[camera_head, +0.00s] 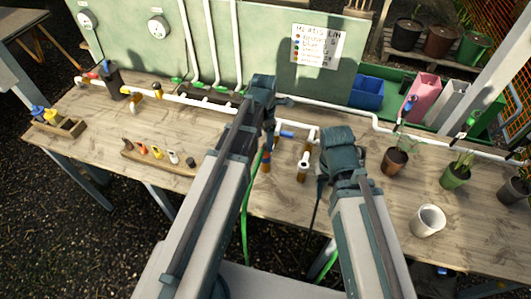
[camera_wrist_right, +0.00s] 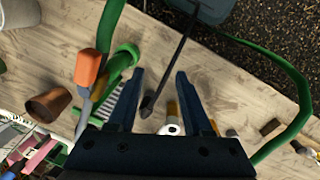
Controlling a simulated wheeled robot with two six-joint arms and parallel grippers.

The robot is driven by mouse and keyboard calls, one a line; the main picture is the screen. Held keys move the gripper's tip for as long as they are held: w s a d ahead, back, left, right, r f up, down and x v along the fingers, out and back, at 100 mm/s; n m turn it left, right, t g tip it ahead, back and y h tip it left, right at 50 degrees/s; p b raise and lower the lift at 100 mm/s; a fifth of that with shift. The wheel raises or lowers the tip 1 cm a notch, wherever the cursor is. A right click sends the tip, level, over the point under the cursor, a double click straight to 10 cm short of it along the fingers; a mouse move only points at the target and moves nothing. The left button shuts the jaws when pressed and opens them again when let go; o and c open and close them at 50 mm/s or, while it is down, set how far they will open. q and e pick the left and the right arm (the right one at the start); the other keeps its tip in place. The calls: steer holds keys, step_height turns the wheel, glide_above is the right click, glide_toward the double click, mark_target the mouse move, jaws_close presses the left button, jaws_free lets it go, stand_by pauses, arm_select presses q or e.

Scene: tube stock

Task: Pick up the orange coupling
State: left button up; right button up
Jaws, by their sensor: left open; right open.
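A small orange piece, which looks like the orange coupling (camera_head: 143,149), lies in a row of small fittings on a wooden strip at the table's left front in the head view. My left gripper (camera_head: 269,118) hangs over the middle of the table, well to the right of that row, and is open. Its fingertips are hard to make out. My right gripper (camera_head: 320,180) is further right over the table. In the right wrist view its two fingers (camera_wrist_right: 160,85) are apart, with a white-ended tube (camera_wrist_right: 171,128) visible between them, not clearly held.
White pipes (camera_head: 205,103) run along the back of the table. A wooden caddy (camera_head: 60,127) stands at far left. Potted plants (camera_head: 396,161) and a white cup (camera_head: 428,221) are on the right. An orange-handled tool (camera_wrist_right: 90,68) shows beside my right gripper.

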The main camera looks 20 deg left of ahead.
arm_select(q)
steer(key=shift+d+f+b, duration=0.15)
steer(key=shift+f+b, duration=1.2)
steer(key=shift+d+f+b, duration=0.1)
steer(key=shift+f+b, duration=1.2)
steer(key=shift+r, duration=0.1)
steer(key=shift+s, duration=0.1)
steer(key=shift+c, duration=0.2)
jaws_close()
